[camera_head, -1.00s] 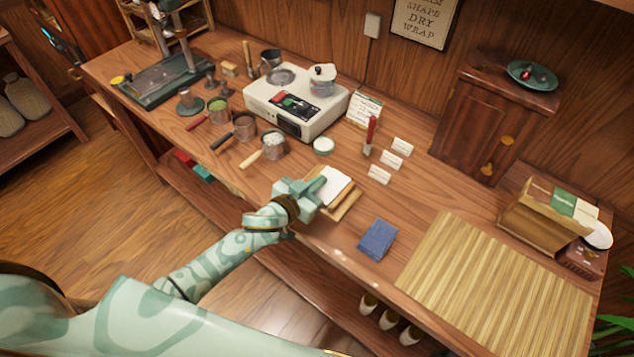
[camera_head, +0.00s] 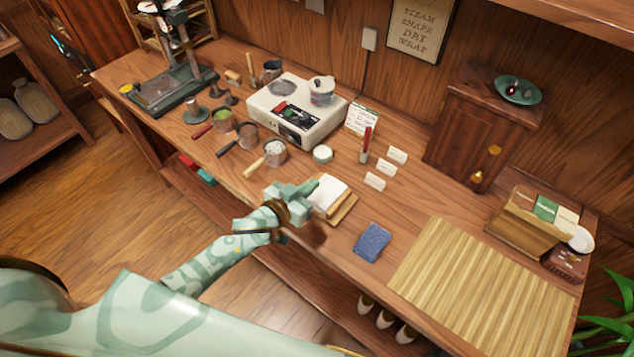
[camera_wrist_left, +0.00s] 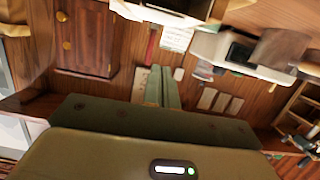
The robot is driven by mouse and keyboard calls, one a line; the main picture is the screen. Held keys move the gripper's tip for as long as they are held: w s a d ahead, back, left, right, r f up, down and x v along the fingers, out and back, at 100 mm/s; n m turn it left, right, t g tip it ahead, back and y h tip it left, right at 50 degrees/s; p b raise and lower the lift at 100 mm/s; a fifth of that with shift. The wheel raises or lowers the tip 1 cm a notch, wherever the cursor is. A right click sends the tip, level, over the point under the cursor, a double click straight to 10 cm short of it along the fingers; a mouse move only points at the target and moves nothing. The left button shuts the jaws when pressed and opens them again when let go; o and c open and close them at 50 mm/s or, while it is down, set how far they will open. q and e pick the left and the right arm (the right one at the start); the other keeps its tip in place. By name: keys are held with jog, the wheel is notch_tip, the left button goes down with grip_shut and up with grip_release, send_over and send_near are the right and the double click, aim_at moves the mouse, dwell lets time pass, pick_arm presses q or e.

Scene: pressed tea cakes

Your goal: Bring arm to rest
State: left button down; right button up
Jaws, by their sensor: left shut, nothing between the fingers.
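My left gripper (camera_head: 312,188) is at the front edge of the wooden bench, beside a stack of white sheets on a wooden board (camera_head: 328,196). Its fingers are shut with nothing between them. In the left wrist view the two green fingers (camera_wrist_left: 163,88) lie close together. My left arm comes in from the lower left of the head view. My right gripper is in neither view.
The bench (camera_head: 290,205) also holds a white steamer unit (camera_head: 300,128), several handled cups, a folded blue cloth (camera_head: 372,242), small white cards and a bamboo mat (camera_head: 480,290). A wooden cabinet (camera_head: 478,130) stands at the back right. The floor (camera_head: 110,200) at left is clear.

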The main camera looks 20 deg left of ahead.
pick_arm(q)
jog(key=v, duration=0.7)
jog(key=shift+s+a+p, duration=0.15)
jog(key=shift+a+p, duration=0.05)
jog(key=shift+p, duration=0.15)
jog(key=s+a+f+g+y+b, duration=0.1)
jog(key=s+a+f+g+y, duration=0.15)
jog(key=s+f, duration=0.55)
jog(key=s+a+f+m+g+y+b, duration=0.1)
jog(key=s+a+f+g, duration=0.25)
jog(key=f, duration=0.85)
jog(key=s+a+f+g+y+b, duration=0.2)
jog(key=s+a+f, duration=0.1)
jog(key=s+f, duration=0.55)
jog(key=s+d+f+g+b, duration=0.2)
jog(key=s+f, duration=0.4)
jog(key=s, duration=0.4)
jog(key=s+d+f+n+g+b, duration=0.1)
jog(key=s+d+f+g+b, duration=0.1)
jog(key=s+f, duration=0.5)
jog(key=s+g, duration=0.1)
jog(key=s, duration=0.2)
jog(key=shift+f, duration=0.1)
